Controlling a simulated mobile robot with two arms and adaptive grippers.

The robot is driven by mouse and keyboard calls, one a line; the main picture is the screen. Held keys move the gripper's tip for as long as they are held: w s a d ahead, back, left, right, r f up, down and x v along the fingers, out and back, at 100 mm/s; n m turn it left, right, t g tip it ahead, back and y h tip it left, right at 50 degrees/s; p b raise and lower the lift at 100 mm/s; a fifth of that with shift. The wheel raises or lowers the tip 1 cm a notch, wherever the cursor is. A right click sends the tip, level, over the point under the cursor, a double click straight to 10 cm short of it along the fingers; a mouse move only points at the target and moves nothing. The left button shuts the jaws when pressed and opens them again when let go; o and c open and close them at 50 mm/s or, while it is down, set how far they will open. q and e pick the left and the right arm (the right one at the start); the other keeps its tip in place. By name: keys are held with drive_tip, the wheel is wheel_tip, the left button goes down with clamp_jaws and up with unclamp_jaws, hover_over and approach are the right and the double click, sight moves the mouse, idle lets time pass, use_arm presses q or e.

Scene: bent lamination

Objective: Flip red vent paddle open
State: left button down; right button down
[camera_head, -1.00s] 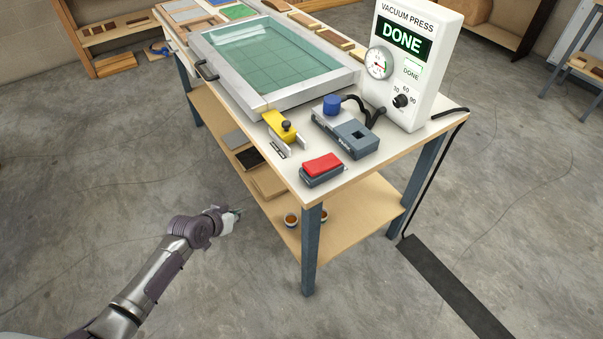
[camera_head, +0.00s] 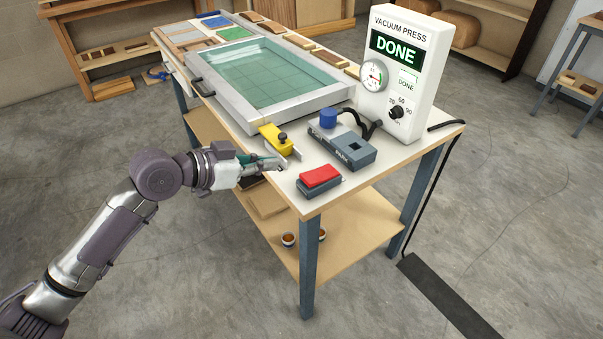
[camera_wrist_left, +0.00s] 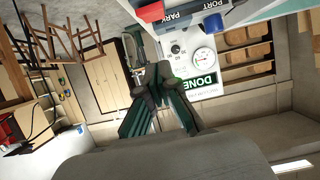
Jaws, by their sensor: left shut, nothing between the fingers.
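The red vent paddle (camera_head: 320,176) sits on a dark grey base at the table's near right corner. It also shows at the top of the left wrist view (camera_wrist_left: 150,11). My left gripper (camera_head: 279,163) is shut and empty at the table's front edge, left of the paddle and apart from it. In the left wrist view its fingers (camera_wrist_left: 160,75) come together in front of the vacuum press box. My right gripper is in neither view.
A yellow clamp (camera_head: 274,138) stands just behind my left gripper. The grey port block (camera_head: 342,146) with a blue knob and hose lies behind the paddle. The vacuum press box (camera_head: 401,75) reads DONE. The framed press bed (camera_head: 335,94) fills the table's middle.

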use_arm(q)
drive_tip(key=p, duration=0.1)
approach(320, 174)
drive_tip(key=w+d+r, duration=0.2)
drive_tip(key=d+r, duration=0.1)
drive_tip(key=shift+w+d+r, duration=0.15)
drive_tip(key=shift+w+r, duration=0.05)
drive_tip(key=shift+w, duration=0.15)
wheel_tip(320, 174, down, 3)
drive_tip(key=shift+w+f+p, duration=0.1)
drive_tip(key=shift+f+p, duration=0.1)
drive_tip(key=shift+p, duration=0.1)
drive_tip(key=shift+f, duration=0.5)
